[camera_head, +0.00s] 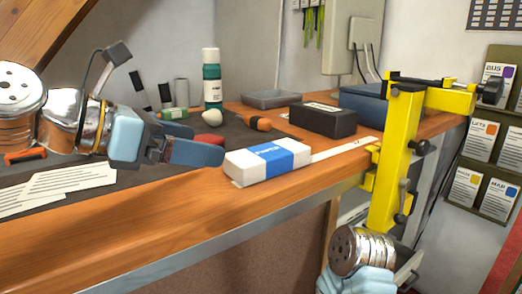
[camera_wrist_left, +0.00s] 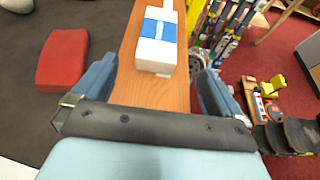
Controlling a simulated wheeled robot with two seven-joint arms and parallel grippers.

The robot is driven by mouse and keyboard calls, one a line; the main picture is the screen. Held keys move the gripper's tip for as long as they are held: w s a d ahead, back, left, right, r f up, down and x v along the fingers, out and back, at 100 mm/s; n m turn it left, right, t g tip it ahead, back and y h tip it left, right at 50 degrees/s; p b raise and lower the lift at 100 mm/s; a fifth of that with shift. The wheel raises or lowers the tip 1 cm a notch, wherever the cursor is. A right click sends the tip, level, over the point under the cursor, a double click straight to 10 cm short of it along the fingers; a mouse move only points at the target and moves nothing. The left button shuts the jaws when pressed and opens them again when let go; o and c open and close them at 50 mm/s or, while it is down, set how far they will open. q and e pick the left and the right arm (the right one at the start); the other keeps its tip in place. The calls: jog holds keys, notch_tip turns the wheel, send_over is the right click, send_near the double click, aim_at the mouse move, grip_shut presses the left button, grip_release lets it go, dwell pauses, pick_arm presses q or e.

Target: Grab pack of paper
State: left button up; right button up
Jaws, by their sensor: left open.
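The pack of paper (camera_head: 267,160), a white block with a blue band, lies on the wooden bench near its front edge. It also shows in the left wrist view (camera_wrist_left: 155,52), ahead of and between my fingers. My left gripper (camera_head: 196,152) is open, with its fingertips just left of the pack and close to it in the head view. In the left wrist view the two blue fingers of the left gripper (camera_wrist_left: 157,82) stand apart with nothing between them, over the wooden edge. My right gripper's fingers are not seen.
A yellow clamp (camera_head: 398,150) stands at the bench edge, right of the pack. Behind are a black box (camera_head: 323,121), a blue box (camera_head: 372,103), a green bottle (camera_head: 212,88) and a white rounded object (camera_head: 211,118). A red block (camera_wrist_left: 63,60) lies beside the left finger. White sheets (camera_head: 70,180) lie left.

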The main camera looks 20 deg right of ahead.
aim_at(258, 153)
pick_arm(q)
jog(key=x, duration=1.3)
jog(key=shift+w, duration=0.15)
jog(key=c, duration=1.2)
jog(key=shift+r, duration=0.1)
